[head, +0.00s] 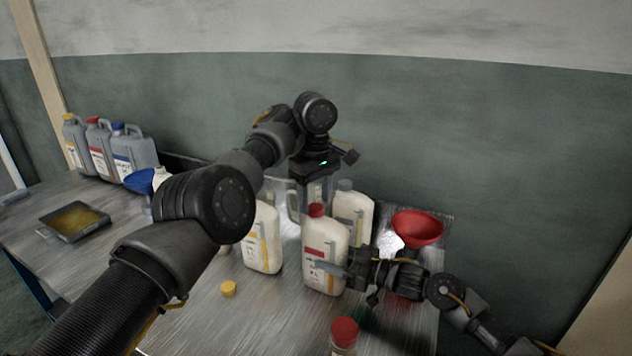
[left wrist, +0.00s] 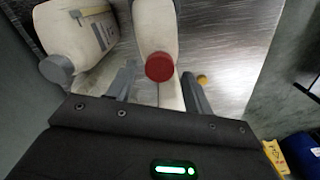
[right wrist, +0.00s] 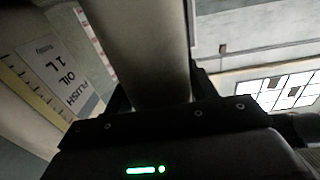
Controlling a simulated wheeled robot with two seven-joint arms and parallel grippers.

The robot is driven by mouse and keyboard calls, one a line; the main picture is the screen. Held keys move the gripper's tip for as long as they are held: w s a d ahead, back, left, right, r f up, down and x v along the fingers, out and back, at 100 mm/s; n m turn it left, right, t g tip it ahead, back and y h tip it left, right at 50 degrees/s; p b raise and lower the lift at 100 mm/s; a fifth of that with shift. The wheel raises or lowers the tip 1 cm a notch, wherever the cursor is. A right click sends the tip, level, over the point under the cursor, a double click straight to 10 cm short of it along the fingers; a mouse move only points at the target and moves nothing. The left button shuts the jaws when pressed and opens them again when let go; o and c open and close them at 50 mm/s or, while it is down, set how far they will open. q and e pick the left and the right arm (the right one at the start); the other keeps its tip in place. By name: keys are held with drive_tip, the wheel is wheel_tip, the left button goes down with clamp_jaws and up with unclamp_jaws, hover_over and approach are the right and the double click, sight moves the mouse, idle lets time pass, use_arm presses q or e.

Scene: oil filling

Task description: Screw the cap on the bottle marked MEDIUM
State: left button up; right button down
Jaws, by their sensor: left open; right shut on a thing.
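A cream bottle with a red label (head: 322,262) stands on the bench, and a red cap (head: 316,210) sits on its mouth. I cannot read a MEDIUM mark on it. My right gripper (head: 338,268) is shut on this bottle's body, which fills the gap between the fingers in the right wrist view (right wrist: 140,45). My left gripper (head: 313,195) is open above the bottle, pointing down. In the left wrist view, the red cap (left wrist: 159,67) shows between its spread fingers, with gaps on both sides. Whether the cap is fully seated cannot be told.
A yellow-labelled bottle (head: 262,248) stands left, a grey-capped bottle (head: 352,212) behind right. A loose yellow cap (head: 229,289) lies in front. A red funnel (head: 417,228) is at right; a red-capped container (head: 344,335) is in front. A tray (head: 72,221) and several jugs (head: 103,150) are far left.

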use_arm(q)
drive_tip(key=shift+f, duration=0.85)
drive_tip(key=c, duration=1)
drive_tip(key=m, duration=1.9)
